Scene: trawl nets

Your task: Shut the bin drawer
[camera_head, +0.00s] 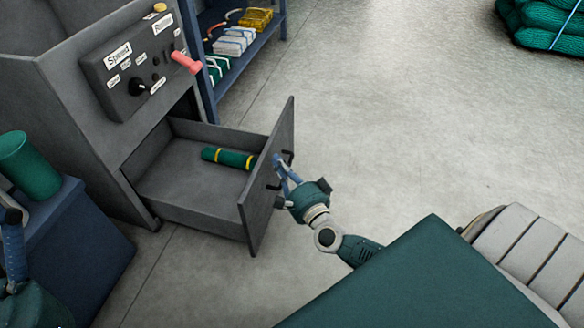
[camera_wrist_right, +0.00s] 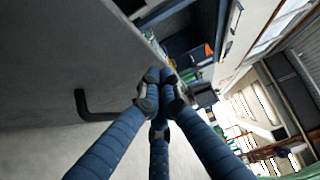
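The grey bin drawer (camera_head: 190,207) is pulled out of the grey cabinet (camera_head: 75,110). A green roll with yellow bands (camera_head: 228,158) lies inside it.
A control panel (camera_head: 125,65) with a red lever sits above the drawer. A blue shelf (camera_head: 235,70) with bundles stands behind. A blue box (camera_head: 75,245) with a green cylinder (camera_head: 28,165) is at left. Green net bundles (camera_head: 545,22) lie far right. Floor right of the drawer is clear.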

